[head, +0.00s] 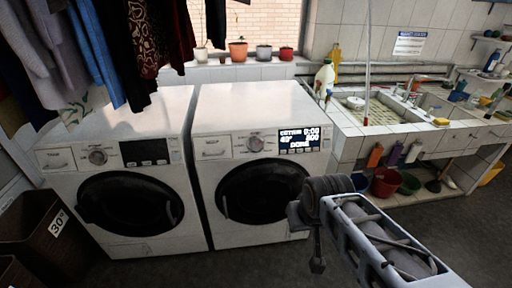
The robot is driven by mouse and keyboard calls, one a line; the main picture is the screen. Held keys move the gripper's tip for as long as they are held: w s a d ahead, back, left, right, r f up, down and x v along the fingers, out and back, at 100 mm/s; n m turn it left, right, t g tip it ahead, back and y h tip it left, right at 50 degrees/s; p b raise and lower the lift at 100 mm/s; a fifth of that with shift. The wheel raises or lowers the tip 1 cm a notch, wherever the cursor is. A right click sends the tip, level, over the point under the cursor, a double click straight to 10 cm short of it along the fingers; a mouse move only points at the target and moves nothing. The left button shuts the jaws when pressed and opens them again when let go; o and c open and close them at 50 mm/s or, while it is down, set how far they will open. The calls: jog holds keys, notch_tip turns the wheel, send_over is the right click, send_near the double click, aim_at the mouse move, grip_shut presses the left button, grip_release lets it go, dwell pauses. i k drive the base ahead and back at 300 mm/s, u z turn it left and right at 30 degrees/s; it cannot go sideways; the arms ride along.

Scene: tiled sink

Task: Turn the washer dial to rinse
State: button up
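Two white front-loading washers stand side by side. The right washer (222,118) has a round silver dial (255,143) between its drawer and a lit display (300,139). The display seems to read cotton, 0:00, 40°, 800 and done. The left washer (130,122) has a similar dial (97,156) and a dark display (144,152). Both round doors are shut. My arm reaches in from the lower right, in front of the right washer's lower right side. A dark part, probably my gripper (317,264), hangs from its end, below and right of the dials and apart from them. Its fingers cannot be made out.
Clothes (125,35) hang above the left washer. A tiled sink counter (345,125) with bottles stands to the right, with buckets (387,181) beneath. A brown bin (40,232) stands at the lower left. Potted plants (238,50) line the sill. The floor before the washers looks clear.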

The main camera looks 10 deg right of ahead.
aim_at(256, 145)
jog(key=u, duration=0.4)
jog(key=k, duration=0.45)
jog(key=u, duration=0.85)
jog(key=i, duration=1.45)
jog(key=z, duration=1)
